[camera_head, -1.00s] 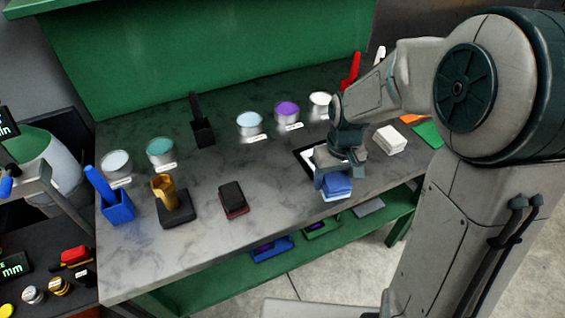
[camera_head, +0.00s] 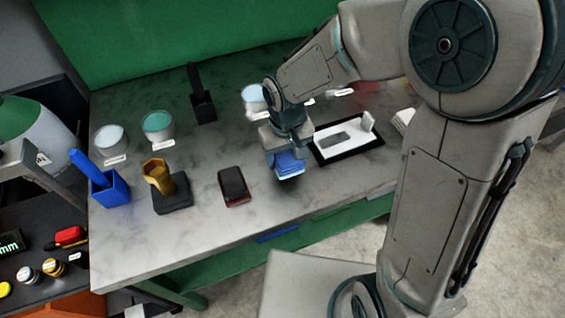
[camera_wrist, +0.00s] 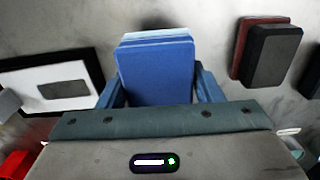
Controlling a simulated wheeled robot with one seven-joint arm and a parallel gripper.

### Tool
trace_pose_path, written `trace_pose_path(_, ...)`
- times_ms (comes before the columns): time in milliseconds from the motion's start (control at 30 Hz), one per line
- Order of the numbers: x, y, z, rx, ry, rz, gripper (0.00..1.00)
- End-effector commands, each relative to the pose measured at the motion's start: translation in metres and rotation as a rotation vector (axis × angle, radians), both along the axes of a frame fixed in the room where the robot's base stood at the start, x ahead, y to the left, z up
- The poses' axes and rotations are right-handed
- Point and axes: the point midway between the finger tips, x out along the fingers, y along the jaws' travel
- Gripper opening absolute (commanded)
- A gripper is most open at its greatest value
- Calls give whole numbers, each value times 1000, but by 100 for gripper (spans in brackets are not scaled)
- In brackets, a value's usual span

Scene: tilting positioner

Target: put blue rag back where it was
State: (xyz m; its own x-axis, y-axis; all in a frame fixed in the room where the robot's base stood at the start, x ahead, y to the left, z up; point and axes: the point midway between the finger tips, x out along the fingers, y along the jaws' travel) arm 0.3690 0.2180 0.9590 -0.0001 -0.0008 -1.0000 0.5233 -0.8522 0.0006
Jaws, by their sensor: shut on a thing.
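The blue rag (camera_head: 288,164) is a folded blue stack with a paler layer at one edge. My gripper (camera_head: 284,150) is shut on it and holds it over the marble bench, left of the black-framed white tray. In the wrist view the blue rag (camera_wrist: 158,72) sits between the two blue-grey fingers of my gripper (camera_wrist: 160,90). Whether the rag touches the bench is hard to tell; a dark shadow shows beneath it.
The white tray (camera_head: 366,148) with a grey patch lies to the right. A dark block on a red base (camera_head: 233,186) lies to the left. Further left are a gold cup (camera_head: 158,177) and a blue holder (camera_head: 110,190). Pots stand behind. Bare marble (camera_head: 240,228) lies in front.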

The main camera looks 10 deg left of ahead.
Motion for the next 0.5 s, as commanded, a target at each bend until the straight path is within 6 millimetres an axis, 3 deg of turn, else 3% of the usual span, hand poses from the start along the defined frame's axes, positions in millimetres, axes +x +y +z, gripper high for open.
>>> trace_pose_path(167, -1, 9, -8, 0, 0, 0, 38)
trace_pose_path(500, 0, 9, -45, 1, -1, 0, 38)
